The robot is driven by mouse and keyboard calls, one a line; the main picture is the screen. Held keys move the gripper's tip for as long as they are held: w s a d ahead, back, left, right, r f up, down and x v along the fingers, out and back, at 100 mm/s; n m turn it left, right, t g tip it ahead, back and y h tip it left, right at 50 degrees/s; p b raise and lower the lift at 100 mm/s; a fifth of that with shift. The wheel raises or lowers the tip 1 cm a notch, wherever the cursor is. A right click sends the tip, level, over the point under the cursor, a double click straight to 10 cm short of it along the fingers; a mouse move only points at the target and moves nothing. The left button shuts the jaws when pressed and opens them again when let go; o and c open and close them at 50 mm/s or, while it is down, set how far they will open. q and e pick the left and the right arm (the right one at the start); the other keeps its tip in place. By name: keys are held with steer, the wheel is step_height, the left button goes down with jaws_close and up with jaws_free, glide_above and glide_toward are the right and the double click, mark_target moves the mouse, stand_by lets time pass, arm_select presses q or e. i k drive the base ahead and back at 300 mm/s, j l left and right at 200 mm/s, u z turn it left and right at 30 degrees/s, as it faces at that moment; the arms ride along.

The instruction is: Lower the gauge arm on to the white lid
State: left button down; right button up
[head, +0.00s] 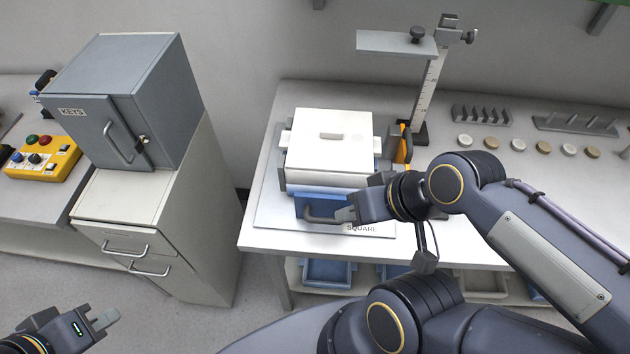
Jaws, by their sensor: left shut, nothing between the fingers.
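The white lid (322,158) lies on a box in the middle of the table, with a grip on its top. The gauge arm (382,41) is a flat grey bar with a dark knob, high on an upright graduated post (427,92) behind and to the right of the lid. It is raised well above the lid. My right gripper (346,215) is low at the box's blue front (312,201), at the right end of its grey handle (318,216); whether its fingers grip the handle is unclear. My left gripper (108,319) is shut and empty at the lower left, away from the table.
The box stands on a base plate marked SQUARE (272,222). Several round pieces (517,145) and dark racks (482,114) are on the right of the table. A grey key cabinet (70,125) and yellow button box (42,160) are on the left. Blue bins (326,273) sit below.

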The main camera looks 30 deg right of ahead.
mark_target(415, 45)
steer(key=z, duration=1.4)
